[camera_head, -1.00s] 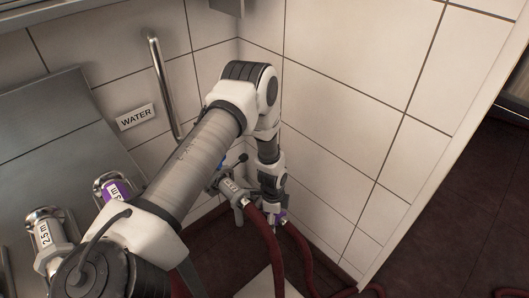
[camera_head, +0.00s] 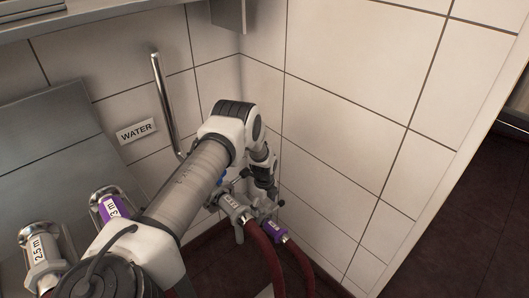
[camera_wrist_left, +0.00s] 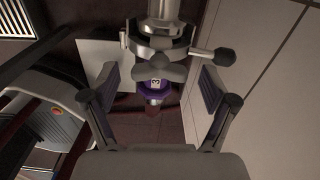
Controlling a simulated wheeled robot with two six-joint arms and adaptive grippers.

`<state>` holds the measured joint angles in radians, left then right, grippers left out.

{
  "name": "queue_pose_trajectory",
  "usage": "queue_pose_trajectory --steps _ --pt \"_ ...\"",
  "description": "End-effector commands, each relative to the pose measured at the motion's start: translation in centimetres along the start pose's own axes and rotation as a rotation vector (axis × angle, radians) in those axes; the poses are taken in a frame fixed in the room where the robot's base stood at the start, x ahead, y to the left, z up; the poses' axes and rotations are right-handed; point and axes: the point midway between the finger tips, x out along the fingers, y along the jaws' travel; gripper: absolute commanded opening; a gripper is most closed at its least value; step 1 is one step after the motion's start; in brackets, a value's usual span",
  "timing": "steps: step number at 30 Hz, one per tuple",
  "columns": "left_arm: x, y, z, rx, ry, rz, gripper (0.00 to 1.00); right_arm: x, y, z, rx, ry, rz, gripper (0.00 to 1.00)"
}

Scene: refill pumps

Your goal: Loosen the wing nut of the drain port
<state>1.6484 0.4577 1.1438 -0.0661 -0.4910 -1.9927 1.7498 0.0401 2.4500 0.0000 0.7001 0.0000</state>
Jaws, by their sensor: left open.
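In the left wrist view, the drain port (camera_wrist_left: 157,34) is a metal fitting at top centre. A grey wing nut (camera_wrist_left: 157,72) with two spread wings sits below it. A purple hose fitting marked 3 (camera_wrist_left: 154,87) shows just below the nut. My left gripper (camera_wrist_left: 158,80) is open, one finger on each side of the nut, with a visible gap on both sides. In the head view, my left gripper (camera_head: 266,197) is at the pipe corner beside the purple fitting (camera_head: 274,234); the nut is too small to make out there. My right gripper is not in view.
A black-knobbed lever (camera_wrist_left: 224,57) sticks out right of the port. A neighbouring metal coupling (camera_head: 233,206) with a red hose (camera_head: 262,252) is close on the left. Tiled walls (camera_head: 340,140) stand close behind and to the right. A WATER sign (camera_head: 137,131) hangs left.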

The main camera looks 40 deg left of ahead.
Motion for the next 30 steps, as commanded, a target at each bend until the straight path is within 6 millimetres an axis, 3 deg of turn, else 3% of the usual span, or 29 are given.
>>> queue_pose_trajectory --steps 1,2,6,7,20,30 --pt "0.0 0.0 0.0 0.0 0.0 0.0 0.85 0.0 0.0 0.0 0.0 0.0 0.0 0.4" --pt "0.0 0.0 0.0 0.0 0.0 0.0 0.78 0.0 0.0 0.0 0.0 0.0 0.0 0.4" --pt "0.0 0.0 0.0 0.0 0.0 0.0 0.29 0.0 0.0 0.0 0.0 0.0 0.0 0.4" --pt "0.0 0.0 0.0 0.0 0.0 0.0 0.25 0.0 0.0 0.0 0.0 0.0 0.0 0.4" --pt "0.1 0.1 0.0 -0.046 0.001 0.001 0.25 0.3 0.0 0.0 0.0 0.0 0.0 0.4" --pt "0.1 0.0 0.0 -0.257 0.0 0.0 0.25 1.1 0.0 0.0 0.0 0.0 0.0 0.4"
